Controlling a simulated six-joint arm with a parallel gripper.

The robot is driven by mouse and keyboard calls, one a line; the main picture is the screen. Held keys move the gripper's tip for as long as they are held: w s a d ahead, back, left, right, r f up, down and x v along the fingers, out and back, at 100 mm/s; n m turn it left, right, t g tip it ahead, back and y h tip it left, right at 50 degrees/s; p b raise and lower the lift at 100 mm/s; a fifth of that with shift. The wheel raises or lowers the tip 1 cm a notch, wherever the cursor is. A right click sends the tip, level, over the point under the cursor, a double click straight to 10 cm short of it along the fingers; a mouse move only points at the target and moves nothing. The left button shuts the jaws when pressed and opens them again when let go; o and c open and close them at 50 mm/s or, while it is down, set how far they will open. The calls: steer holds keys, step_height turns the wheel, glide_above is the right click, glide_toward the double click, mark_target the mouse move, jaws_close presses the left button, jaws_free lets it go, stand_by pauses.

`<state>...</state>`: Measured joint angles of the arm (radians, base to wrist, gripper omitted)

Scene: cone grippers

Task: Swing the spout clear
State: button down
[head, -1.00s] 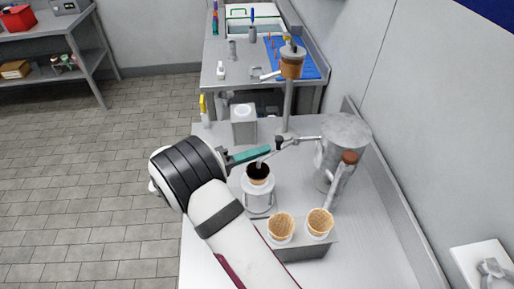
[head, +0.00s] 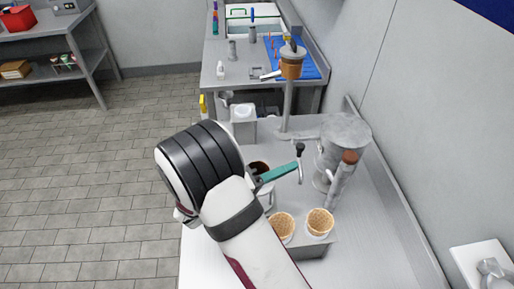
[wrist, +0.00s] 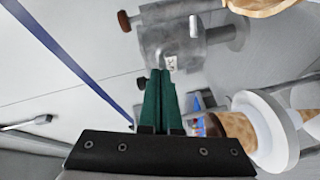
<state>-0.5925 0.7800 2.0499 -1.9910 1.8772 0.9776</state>
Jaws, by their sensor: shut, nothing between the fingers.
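The dispenser (head: 345,140) is a grey drum machine with a brown-knobbed lever at the right. That cone, in a white holder, is partly hidden behind my gripper. My gripper (head: 297,165) has its teal fingers shut, with nothing between them, and the tips beside the spout arm; I cannot tell if they touch.
Two empty cones (head: 281,228) (head: 320,222) stand in a grey block in front of the machine. A pole stand with an orange-brown top (head: 291,68) and a white canister (head: 243,122) are behind. The near right counter (head: 370,240) is clear.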

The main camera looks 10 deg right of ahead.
steer(key=d+n+t+y, duration=0.1)
steer(key=d+t, duration=0.1)
steer(key=d, duration=0.5)
steer(key=shift+s, duration=0.25)
steer(key=shift+d+n, duration=0.1)
steer(key=shift+n, duration=0.2)
stand_by(0.3)
steer(key=v, duration=1.6)
steer(key=shift+s, duration=0.2)
steer(key=shift+r, duration=0.1)
